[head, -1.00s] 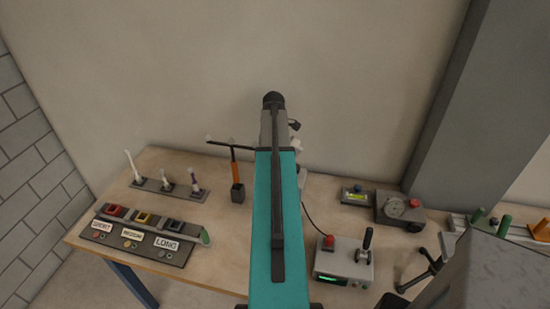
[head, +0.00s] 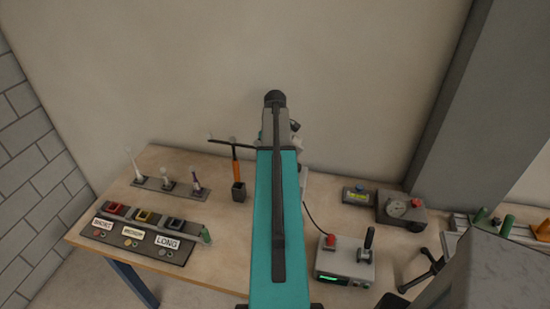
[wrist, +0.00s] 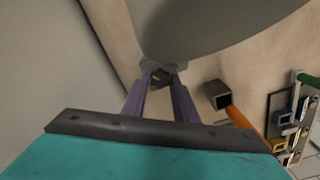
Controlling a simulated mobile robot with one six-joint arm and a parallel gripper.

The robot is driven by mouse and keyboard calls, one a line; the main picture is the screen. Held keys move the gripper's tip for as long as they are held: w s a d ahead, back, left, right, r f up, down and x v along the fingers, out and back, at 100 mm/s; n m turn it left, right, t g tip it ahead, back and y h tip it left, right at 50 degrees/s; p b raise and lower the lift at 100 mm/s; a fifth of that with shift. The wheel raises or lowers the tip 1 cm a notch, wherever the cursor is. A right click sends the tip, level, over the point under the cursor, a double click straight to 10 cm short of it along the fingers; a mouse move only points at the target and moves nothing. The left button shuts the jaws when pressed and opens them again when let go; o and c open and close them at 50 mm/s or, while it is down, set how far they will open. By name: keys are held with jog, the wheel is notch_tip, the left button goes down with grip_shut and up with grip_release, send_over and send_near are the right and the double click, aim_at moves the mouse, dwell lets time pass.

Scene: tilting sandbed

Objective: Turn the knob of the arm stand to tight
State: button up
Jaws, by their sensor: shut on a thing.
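In the wrist view, my gripper (wrist: 160,80) has two purple fingers closed on a small dark grey knob-like part (wrist: 160,72), which I take to be the knob of the arm stand. The fingers cover its sides, and no tight or loose mark is readable. A large grey-green rounded body (wrist: 205,25) hangs close above the fingertips and hides what lies behind it. In the head view my own arm hides the gripper and most of the stand.
An orange-handled tool (head: 235,165) stands in a dark holder (head: 238,192) just left of my arm. A control box (head: 345,262) with a red button and lever is to the right. A plain wall (head: 150,60) is behind the table.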

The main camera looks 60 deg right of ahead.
jog(key=m+b, duration=0.1)
jog(key=m, duration=0.4)
jog(key=shift+a+m, duration=0.1)
jog(key=shift+m, duration=2.3)
jog(key=o, duration=0.7)
jog(key=shift+o, duration=0.4)
jog(key=shift+r, duration=0.15)
